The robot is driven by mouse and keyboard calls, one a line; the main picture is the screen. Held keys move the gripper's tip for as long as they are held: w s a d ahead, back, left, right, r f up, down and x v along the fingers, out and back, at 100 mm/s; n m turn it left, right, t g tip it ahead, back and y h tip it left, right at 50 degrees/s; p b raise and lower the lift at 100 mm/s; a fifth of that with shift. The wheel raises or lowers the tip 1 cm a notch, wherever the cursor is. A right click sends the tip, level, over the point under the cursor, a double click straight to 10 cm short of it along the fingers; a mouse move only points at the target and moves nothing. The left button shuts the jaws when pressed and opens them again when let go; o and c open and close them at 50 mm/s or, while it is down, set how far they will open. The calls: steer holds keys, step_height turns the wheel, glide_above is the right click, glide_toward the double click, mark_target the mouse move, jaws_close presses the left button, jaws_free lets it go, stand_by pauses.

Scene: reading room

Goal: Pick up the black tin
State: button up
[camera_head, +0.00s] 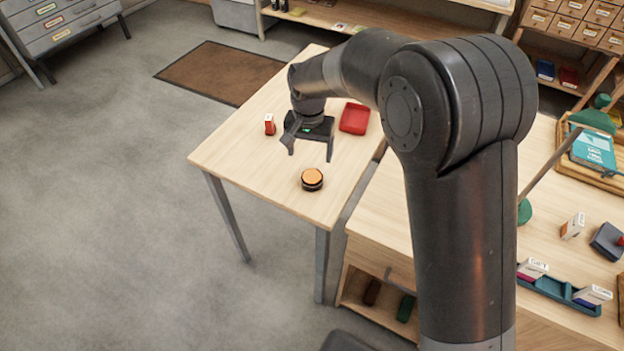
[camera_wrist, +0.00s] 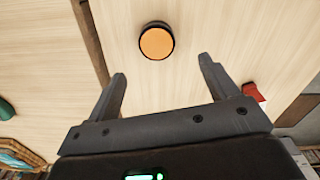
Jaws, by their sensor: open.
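The black tin (camera_head: 312,180) is a short round tin with an orange top. It stands upright on the pale wooden table (camera_head: 240,140), near the table's front end. It also shows in the wrist view (camera_wrist: 157,42), beyond the fingertips and roughly centred between them. My gripper (camera_head: 310,154) is open and empty above the table, on the far side of the tin in the head view. Its two fingers (camera_wrist: 162,68) are spread wide and apart from the tin. Nothing hides the tin in either view.
A small red box (camera_head: 269,125) stands left of my gripper, and a red tray (camera_head: 354,118) lies to its right. A narrow gap separates this table from a desk at right, holding a teal tray (camera_head: 560,292) and a green lamp (camera_head: 524,211). Table around the tin is clear.

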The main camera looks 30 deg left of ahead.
mark_target(312, 176)
steer(key=f, duration=1)
steer(key=shift+w+d+f, duration=0.15)
steer(key=shift+d, duration=0.1)
steer(key=c, duration=1.1)
